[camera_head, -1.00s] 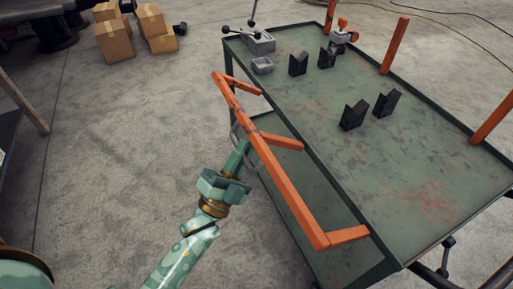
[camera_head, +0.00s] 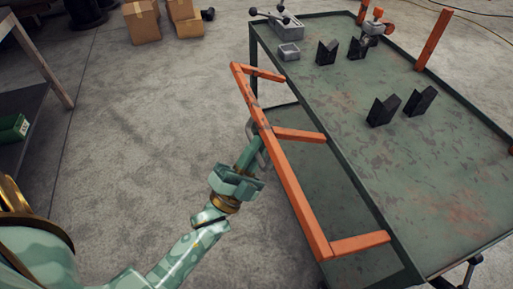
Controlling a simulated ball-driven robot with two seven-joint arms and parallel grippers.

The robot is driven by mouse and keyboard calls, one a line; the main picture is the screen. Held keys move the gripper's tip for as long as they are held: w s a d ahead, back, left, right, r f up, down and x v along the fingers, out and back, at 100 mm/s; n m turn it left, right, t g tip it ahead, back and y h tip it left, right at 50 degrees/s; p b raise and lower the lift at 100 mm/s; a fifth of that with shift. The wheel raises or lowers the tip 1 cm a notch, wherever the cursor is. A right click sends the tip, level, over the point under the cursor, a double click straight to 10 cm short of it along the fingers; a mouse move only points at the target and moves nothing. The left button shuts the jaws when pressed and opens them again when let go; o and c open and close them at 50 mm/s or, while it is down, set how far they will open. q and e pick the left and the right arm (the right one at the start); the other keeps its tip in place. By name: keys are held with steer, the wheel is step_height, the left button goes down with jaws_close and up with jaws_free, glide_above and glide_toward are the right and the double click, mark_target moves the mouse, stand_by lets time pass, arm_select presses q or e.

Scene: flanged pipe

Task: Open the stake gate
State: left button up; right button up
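The stake gate is an orange frame (camera_head: 292,190), one long rail with three short stakes reaching back to the left long side of the green table (camera_head: 440,190). It leans well outward, the rail standing off from the table edge. A grey loop handle (camera_head: 257,143) is on the rail's outer side. My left gripper (camera_head: 252,152) is at this handle, its fingers appearing closed around it; the fingers partly hide the handle. My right gripper is not in view.
Cardboard boxes (camera_head: 142,22) lie at the back left. The floor left of the gate is clear.

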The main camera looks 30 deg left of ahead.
arm_select(q)
steer(key=o, duration=0.3)
steer(key=shift+o, duration=0.2)
steer(key=v, duration=1.6)
steer(key=shift+f, duration=0.2)
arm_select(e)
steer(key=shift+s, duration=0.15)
arm_select(q)
steer(key=shift+s, duration=0.1)
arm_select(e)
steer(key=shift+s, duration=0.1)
